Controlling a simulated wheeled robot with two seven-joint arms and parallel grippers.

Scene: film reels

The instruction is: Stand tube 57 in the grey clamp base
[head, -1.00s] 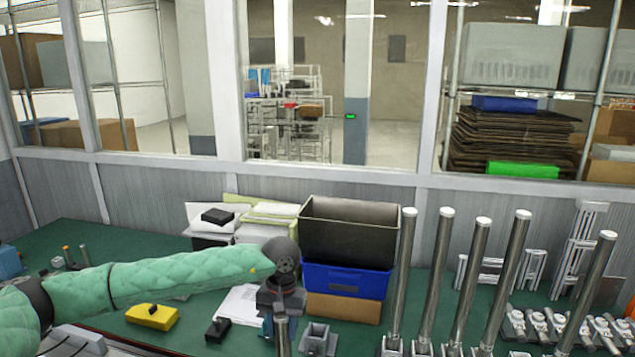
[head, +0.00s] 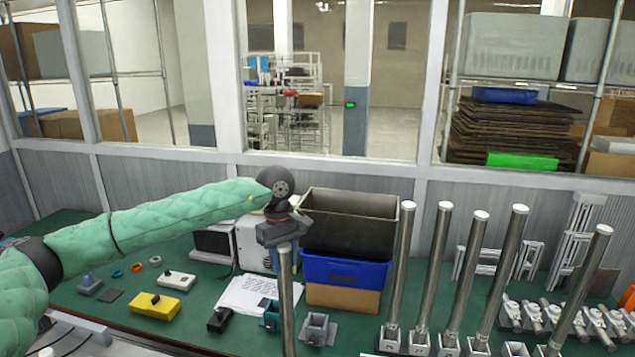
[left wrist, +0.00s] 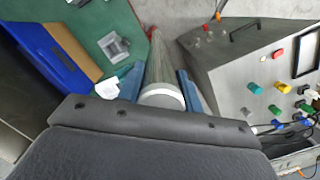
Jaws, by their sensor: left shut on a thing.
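My left gripper (head: 284,238) is shut on the upper end of a metal tube (head: 287,300), which hangs about upright above the bench. Its number cannot be read. In the left wrist view the blue fingers (left wrist: 160,88) sit on either side of the tube (left wrist: 163,62), near its pale end cap. The grey clamp base (head: 319,329) stands on the green bench just right of the held tube, with an open, empty socket. It also shows in the left wrist view (left wrist: 114,46), left of the tube. The tube's lower end is cut off in the head view. My right gripper is not visible.
Several tubes (head: 437,272) stand upright in bases to the right. A blue bin (head: 345,272) with a dark crate (head: 350,222) on it stands behind the clamp base. A blue base (head: 270,316), a yellow box (head: 153,305) and a black block (head: 219,320) lie left.

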